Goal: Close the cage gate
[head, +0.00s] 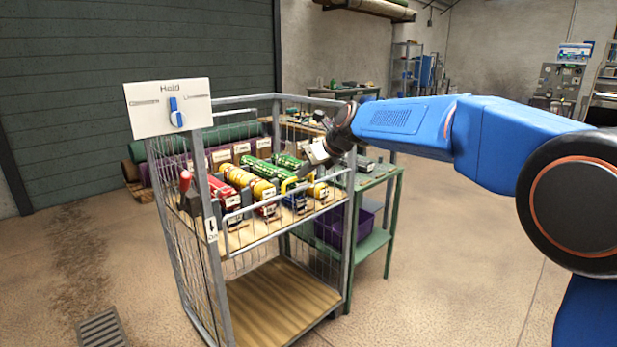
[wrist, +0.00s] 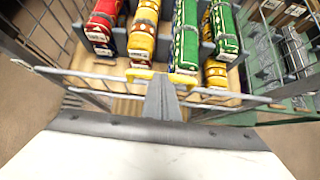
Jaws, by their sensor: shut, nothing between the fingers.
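The wire cage (head: 349,235) stands in the middle of the head view. Its low gate (head: 262,205), a grey rod frame with a yellow handle (head: 287,185), spans the front above the shelf. The gate's left end is near the left front post (head: 207,185); I cannot tell whether it is latched. A red lever (head: 185,181) sits on that post's side. My gripper (head: 303,170) is above and close to the yellow handle. In the wrist view my shut, empty fingers (wrist: 163,98) are beside the yellow handle (wrist: 140,73); contact is unclear.
Several red, yellow and green rolls (head: 262,188) lie on the cage's upper shelf behind the gate. A "Hold" sign with a blue knob (head: 177,112) is at the cage's top left. A green table (head: 375,240) stands behind right. The floor in front is clear.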

